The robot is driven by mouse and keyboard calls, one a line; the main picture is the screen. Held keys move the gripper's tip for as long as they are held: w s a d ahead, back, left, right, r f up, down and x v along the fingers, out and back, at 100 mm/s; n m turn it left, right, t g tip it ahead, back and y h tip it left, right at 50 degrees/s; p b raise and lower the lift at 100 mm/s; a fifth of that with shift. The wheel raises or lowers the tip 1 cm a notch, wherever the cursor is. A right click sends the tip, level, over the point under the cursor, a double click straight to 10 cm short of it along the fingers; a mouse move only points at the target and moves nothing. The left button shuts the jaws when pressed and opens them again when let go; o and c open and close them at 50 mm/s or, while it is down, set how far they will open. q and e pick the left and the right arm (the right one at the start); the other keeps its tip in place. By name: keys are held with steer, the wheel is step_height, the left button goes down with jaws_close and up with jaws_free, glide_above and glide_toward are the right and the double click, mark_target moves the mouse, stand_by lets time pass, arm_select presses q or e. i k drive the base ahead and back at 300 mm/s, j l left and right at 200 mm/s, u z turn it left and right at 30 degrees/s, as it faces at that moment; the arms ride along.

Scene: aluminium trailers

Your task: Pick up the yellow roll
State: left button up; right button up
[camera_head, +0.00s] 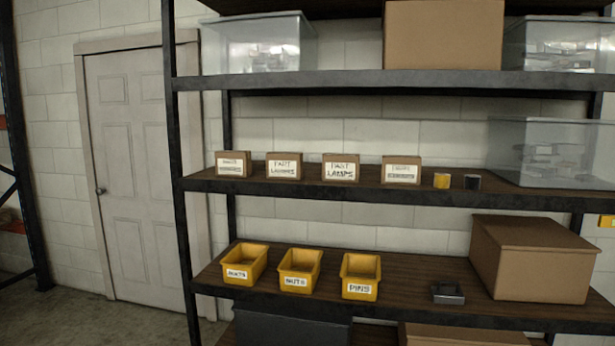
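The yellow roll (442,181) stands on the middle shelf (330,188) of a dark metal rack, near its front edge. It is small and sits between the rightmost small cardboard box on its left and a black roll (472,182) on its right, with small gaps. Nothing touches or covers it. Neither of my grippers shows in the head view.
Several small labelled boxes (340,168) line the shelf left of the roll. A clear bin (550,152) stands to the right. The lower shelf holds yellow bins (361,277), a small dark tray (447,292) and a cardboard box (530,258). The shelf above spans overhead.

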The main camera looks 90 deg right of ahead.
mark_target(441, 179)
steer(key=z, duration=3.55)
steer(key=i+l+u, duration=0.1)
steer(key=i+l, duration=0.15)
steer(key=i+l+u, duration=0.1)
steer(key=i+l, duration=0.15)
steer(key=l, duration=0.2)
